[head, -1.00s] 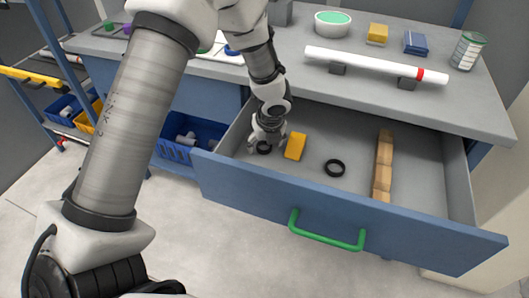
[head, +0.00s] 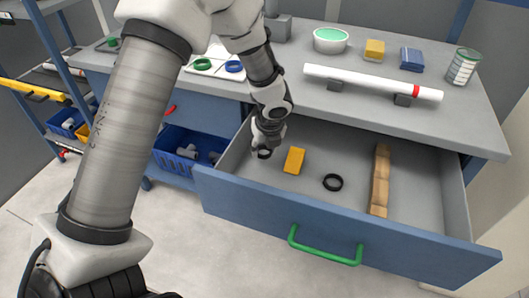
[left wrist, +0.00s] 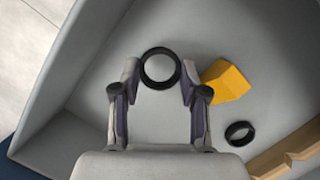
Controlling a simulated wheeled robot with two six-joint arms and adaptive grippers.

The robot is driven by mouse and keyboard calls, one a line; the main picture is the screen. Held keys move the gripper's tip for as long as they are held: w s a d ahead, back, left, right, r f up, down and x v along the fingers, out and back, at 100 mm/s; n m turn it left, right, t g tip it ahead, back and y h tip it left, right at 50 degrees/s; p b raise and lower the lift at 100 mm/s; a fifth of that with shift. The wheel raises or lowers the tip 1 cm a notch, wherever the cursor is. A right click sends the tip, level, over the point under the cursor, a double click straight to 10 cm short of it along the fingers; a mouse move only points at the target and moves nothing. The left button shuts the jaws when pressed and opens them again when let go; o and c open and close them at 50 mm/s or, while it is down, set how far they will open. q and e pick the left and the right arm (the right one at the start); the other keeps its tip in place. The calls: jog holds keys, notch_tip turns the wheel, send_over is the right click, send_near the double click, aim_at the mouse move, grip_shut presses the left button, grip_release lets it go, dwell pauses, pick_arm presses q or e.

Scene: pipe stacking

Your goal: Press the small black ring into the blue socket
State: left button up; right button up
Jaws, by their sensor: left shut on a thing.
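A black ring (head: 264,154) is between the fingers of my left gripper (head: 266,146), which is shut on it at the left side of the open drawer. In the left wrist view the ring (left wrist: 160,68) shows whole between the two fingertips (left wrist: 160,80). A second black ring (head: 333,182) lies flat on the drawer floor and looks larger in the head view. A blue ring-shaped piece (head: 234,66), which looks like the blue socket, sits on a white board on the worktop, next to a green one (head: 202,64). My right gripper is not in view.
The drawer (head: 335,233) also holds a yellow block (head: 294,160) and a wooden piece (head: 380,182). On the worktop are a white pipe (head: 372,82) on grey supports, a bowl (head: 330,40), sponges and a can (head: 463,67). The drawer walls surround my gripper.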

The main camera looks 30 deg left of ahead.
pick_arm(q)
notch_tip(320, 180, up, 15)
jog(key=p, duration=1.1)
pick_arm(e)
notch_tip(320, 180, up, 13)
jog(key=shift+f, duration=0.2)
pick_arm(q)
jog(key=shift+f, duration=0.1)
jog(key=shift+s+p, duration=0.1)
jog(key=shift+p, duration=0.2)
